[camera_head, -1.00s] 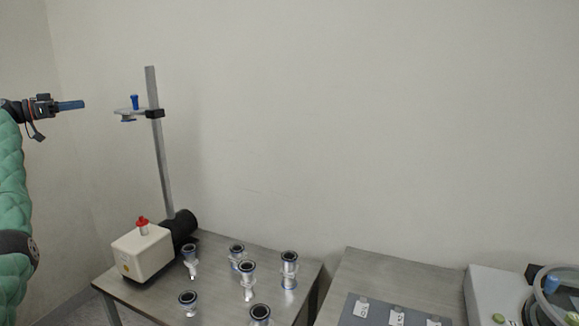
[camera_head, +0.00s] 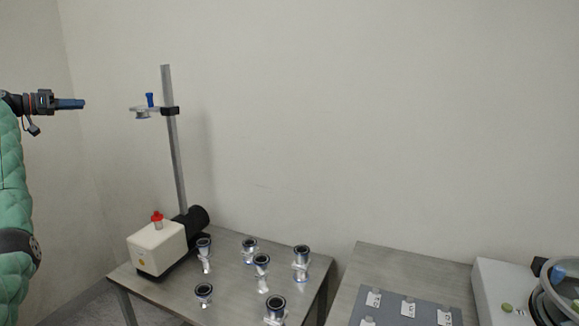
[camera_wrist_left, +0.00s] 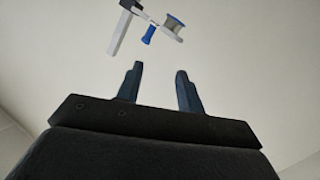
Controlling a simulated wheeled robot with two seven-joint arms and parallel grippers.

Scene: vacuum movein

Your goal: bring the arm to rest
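My left arm, in a green padded sleeve, comes in at the left edge of the head view. My left gripper (camera_head: 70,104) is raised in the air, left of the metal stand, and points right toward it. In the left wrist view its two blue fingers (camera_wrist_left: 160,80) are apart with nothing between them, so it is open and empty. The stand's post (camera_head: 173,140) carries a clamp with a small blue-topped fitting (camera_head: 150,100); these also show past the fingertips in the left wrist view (camera_wrist_left: 149,34), apart from them. My right gripper is in neither view.
A white pump box (camera_head: 157,246) with a red cap stands on the left table (camera_head: 232,300), beside several metal flanged fittings (camera_head: 262,268). A second table (camera_head: 400,262) holds a grey mat with labels (camera_head: 388,310). A white device (camera_head: 493,285) stands at right. The wall behind is bare.

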